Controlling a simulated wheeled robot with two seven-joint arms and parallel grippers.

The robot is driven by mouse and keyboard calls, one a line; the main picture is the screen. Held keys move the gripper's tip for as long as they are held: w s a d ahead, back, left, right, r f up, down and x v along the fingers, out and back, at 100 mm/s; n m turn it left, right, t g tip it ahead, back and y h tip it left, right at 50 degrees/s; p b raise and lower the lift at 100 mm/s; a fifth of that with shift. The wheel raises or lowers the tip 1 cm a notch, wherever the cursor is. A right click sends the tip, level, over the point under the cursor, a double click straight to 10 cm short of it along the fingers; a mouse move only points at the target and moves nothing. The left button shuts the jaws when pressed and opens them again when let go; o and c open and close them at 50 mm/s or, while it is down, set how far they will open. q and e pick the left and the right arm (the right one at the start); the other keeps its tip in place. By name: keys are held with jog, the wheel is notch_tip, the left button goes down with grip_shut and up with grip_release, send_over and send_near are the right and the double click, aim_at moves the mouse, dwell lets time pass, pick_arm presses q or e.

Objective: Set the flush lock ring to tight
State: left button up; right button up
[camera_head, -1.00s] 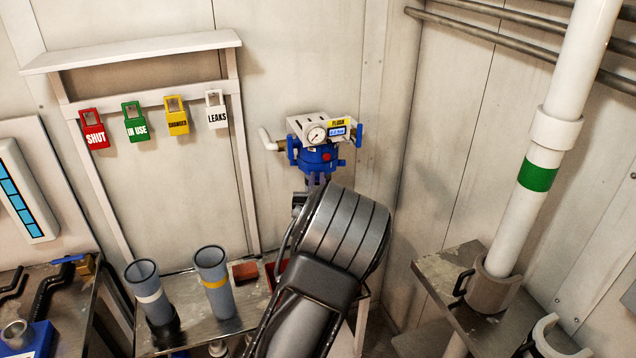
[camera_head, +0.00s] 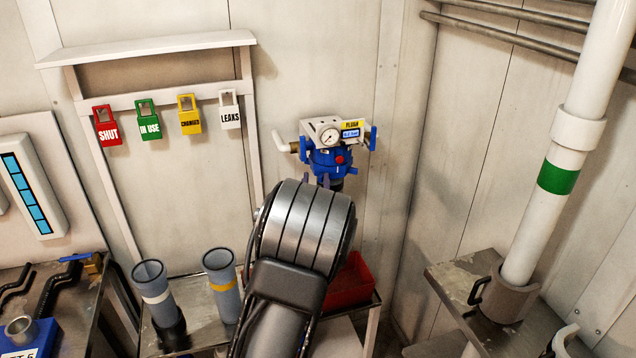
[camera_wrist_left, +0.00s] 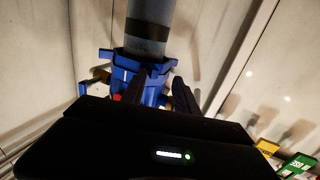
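The flush unit (camera_head: 330,132) is on the back wall, with a round gauge, a small display and a yellow FLUSH label. Its blue lock ring (camera_head: 330,163) sits under the head, with a red button above it. In the left wrist view the blue ring (camera_wrist_left: 148,72) surrounds the end of a grey cylinder (camera_wrist_left: 149,28). My left gripper (camera_wrist_left: 158,90) has its two dark fingers apart, in front of the ring; I cannot tell whether they touch it. In the head view my arm hides most of the gripper and the unit's lower part. My right gripper is not in view.
Coloured tags, including a red SHUT tag (camera_head: 107,127), hang on a rack to the left. Two grey cylinders, one with a yellow band (camera_head: 222,287), stand on a bench below. A red bin (camera_head: 352,283) is right of my arm. A white pipe (camera_head: 550,185) stands at right.

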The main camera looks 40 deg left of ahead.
pick_arm(q)
jog(key=shift+w+d+f, duration=0.1)
dwell(0.5)
jog(key=shift+d, duration=0.1)
jog(key=v, duration=0.7)
jog(key=shift+s+b, duration=0.35)
jog(key=shift+d, duration=0.1)
